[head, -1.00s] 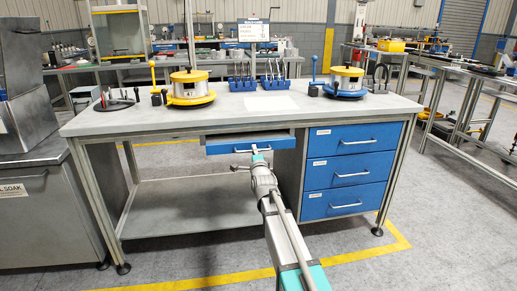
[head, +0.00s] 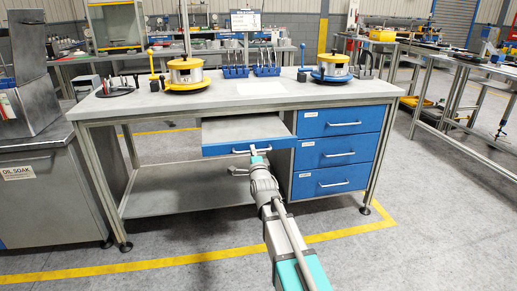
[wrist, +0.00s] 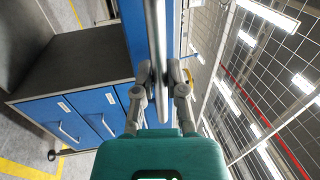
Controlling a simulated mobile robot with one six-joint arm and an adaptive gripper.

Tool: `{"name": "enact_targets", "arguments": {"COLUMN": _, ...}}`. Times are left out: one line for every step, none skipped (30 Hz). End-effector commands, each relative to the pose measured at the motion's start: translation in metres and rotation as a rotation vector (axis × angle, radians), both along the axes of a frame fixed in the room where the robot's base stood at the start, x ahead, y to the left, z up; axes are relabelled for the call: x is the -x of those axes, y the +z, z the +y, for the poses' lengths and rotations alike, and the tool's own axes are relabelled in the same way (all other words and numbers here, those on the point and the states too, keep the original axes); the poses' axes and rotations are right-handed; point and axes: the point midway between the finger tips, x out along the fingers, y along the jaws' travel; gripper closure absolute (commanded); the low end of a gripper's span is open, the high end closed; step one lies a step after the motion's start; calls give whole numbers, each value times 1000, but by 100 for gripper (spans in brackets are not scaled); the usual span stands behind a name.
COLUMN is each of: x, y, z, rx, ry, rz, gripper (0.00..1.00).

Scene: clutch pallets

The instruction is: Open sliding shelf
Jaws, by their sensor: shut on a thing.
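The blue shelf front (wrist: 135,35) shows just beside the bar.
Blue drawers (head: 337,153) stand closed to the right of the shelf. The workbench top (head: 200,101) carries yellow and blue round fixtures and blue tool racks. An oil soak unit (head: 40,190) stands at the left. The grey floor in front is clear.

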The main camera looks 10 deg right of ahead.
Motion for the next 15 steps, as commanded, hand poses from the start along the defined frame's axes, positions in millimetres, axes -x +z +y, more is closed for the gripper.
{"name": "enact_targets", "arguments": {"x": 4, "y": 0, "z": 4, "rx": 2, "ry": 5, "rz": 2, "gripper": 100}}
{"name": "enact_targets", "arguments": {"x": 5, "y": 0, "z": 3, "rx": 2, "ry": 4, "rz": 2, "gripper": 100}}
{"name": "enact_targets", "arguments": {"x": 5, "y": 0, "z": 2, "rx": 2, "ry": 4, "rz": 2, "gripper": 100}}
{"name": "enact_targets", "arguments": {"x": 6, "y": 0, "z": 2, "rx": 2, "ry": 3, "rz": 2, "gripper": 100}}
{"name": "enact_targets", "arguments": {"x": 6, "y": 0, "z": 1, "rx": 1, "ry": 2, "rz": 2, "gripper": 100}}
{"name": "enact_targets", "arguments": {"x": 6, "y": 0, "z": 0, "rx": 2, "ry": 1, "rz": 2, "gripper": 100}}
{"name": "enact_targets", "arguments": {"x": 6, "y": 0, "z": -1, "rx": 2, "ry": 0, "rz": 2, "gripper": 100}}
{"name": "enact_targets", "arguments": {"x": 6, "y": 0, "z": -2, "rx": 2, "ry": -1, "rz": 2, "gripper": 100}}
{"name": "enact_targets", "arguments": {"x": 6, "y": 0, "z": -3, "rx": 1, "ry": -3, "rz": 2, "gripper": 100}}
{"name": "enact_targets", "arguments": {"x": 6, "y": 0, "z": -4, "rx": 2, "ry": -5, "rz": 2, "gripper": 100}}
{"name": "enact_targets", "arguments": {"x": 5, "y": 0, "z": -5, "rx": 2, "ry": -5, "rz": 2, "gripper": 100}}
{"name": "enact_targets", "arguments": {"x": 5, "y": 0, "z": -6, "rx": 2, "ry": -6, "rz": 2, "gripper": 100}}
{"name": "enact_targets", "arguments": {"x": 5, "y": 0, "z": -6, "rx": 2, "ry": -7, "rz": 2, "gripper": 100}}
{"name": "enact_targets", "arguments": {"x": 5, "y": 0, "z": -7, "rx": 1, "ry": -8, "rz": 2, "gripper": 100}}
{"name": "enact_targets", "arguments": {"x": 5, "y": -1, "z": -8, "rx": 2, "ry": -10, "rz": 2, "gripper": 79}}
